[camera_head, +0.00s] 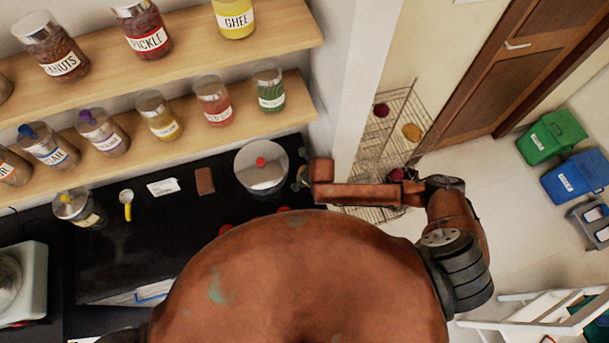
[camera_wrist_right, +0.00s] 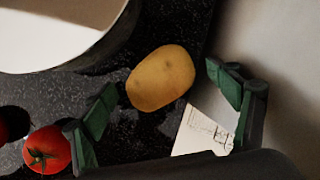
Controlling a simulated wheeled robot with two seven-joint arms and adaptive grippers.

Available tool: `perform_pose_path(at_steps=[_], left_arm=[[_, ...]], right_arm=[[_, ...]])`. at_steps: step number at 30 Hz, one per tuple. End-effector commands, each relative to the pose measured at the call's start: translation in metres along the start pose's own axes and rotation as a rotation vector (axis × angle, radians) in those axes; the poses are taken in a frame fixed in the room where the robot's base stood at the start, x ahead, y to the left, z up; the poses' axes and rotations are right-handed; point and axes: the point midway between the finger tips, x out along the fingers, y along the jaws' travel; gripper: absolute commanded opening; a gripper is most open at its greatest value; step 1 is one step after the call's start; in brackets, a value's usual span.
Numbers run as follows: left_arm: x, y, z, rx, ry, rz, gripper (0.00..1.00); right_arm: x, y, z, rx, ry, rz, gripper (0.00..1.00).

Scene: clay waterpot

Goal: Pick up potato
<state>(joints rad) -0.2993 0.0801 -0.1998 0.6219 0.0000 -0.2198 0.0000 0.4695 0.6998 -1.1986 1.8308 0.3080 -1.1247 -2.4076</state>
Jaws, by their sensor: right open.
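The potato (camera_wrist_right: 161,78) is a yellow-tan oval on the black speckled counter (camera_wrist_right: 160,25) in the right wrist view. My right gripper (camera_wrist_right: 163,90) is open, with one green-padded finger to the left of the potato and the other to its right. The potato lies between the fingertips, with a gap showing on the right side. In the head view my right gripper (camera_head: 303,177) is at the counter's right end, beside a steel pot; I cannot make out the potato there. My left gripper is not in view.
The lidded steel pot (camera_head: 262,167) stands close by. A tomato (camera_wrist_right: 47,149) and a white printed card (camera_wrist_right: 203,133) lie near the gripper. Jar shelves (camera_head: 165,55) hang above the counter. A wire rack (camera_head: 385,160) with round produce stands right of the counter.

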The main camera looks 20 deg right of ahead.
Motion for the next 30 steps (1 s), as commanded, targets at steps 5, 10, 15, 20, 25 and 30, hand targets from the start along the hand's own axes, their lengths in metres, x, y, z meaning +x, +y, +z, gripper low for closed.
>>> perform_pose_path(at_steps=[5, 10, 15, 20, 25, 30], left_arm=[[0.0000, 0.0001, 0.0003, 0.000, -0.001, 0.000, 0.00], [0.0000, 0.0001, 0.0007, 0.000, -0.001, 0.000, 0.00], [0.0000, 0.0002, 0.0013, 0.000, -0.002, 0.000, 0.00], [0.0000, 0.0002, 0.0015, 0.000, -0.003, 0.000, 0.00], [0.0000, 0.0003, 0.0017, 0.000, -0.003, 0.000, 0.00], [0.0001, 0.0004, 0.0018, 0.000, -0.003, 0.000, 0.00]], right_arm=[[0.0028, -0.0004, -0.0001, 0.000, 0.000, 0.000, 0.82], [0.0026, -0.0003, -0.0002, 0.000, 0.000, 0.000, 0.76], [0.0025, -0.0004, -0.0003, 0.000, 0.000, -0.001, 0.64], [0.0024, -0.0004, -0.0003, 0.000, 0.000, -0.001, 0.53], [0.0024, -0.0004, -0.0003, 0.000, 0.000, -0.001, 0.42], [0.0022, -0.0004, 0.0001, -0.001, -0.001, -0.001, 0.30]])
